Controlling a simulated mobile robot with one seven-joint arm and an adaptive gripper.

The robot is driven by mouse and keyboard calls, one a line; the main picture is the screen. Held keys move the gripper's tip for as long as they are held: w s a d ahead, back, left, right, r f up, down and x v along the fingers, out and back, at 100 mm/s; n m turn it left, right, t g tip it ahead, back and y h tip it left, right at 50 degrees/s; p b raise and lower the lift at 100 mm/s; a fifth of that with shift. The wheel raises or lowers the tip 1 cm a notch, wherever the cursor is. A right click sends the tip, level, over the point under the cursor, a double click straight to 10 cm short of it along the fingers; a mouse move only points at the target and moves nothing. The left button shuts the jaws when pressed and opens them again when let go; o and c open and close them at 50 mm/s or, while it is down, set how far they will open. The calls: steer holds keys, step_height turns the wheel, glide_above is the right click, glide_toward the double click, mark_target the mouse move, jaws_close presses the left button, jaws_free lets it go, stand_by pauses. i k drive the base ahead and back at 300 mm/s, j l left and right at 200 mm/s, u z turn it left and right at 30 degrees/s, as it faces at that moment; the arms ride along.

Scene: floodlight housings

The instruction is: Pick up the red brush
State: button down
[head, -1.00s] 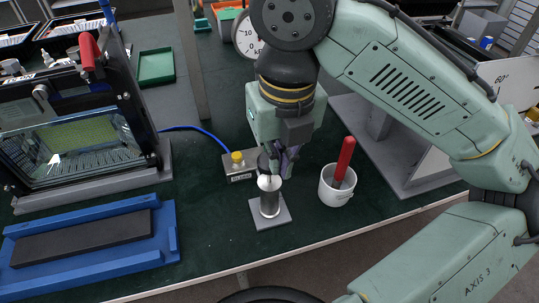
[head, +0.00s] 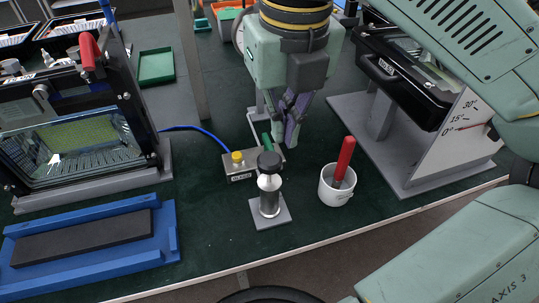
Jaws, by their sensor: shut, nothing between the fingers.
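The red brush (head: 344,158) stands tilted in a small white cup (head: 336,192), its red handle sticking up and its lower end hidden inside. My gripper (head: 284,142) points down, shut and empty. In the picture it is to the left of the brush and above and behind the black-topped cylinder. It is apart from the brush.
A metal cylinder with a black knob (head: 270,186) stands on a small grey plate, left of the cup. A box with a yellow button (head: 238,164) is behind it. A floodlight stand (head: 440,150) is at right, a blue tray (head: 168,248) at left. The front table edge is close.

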mark_target(348, 146)
steer(key=k, duration=1)
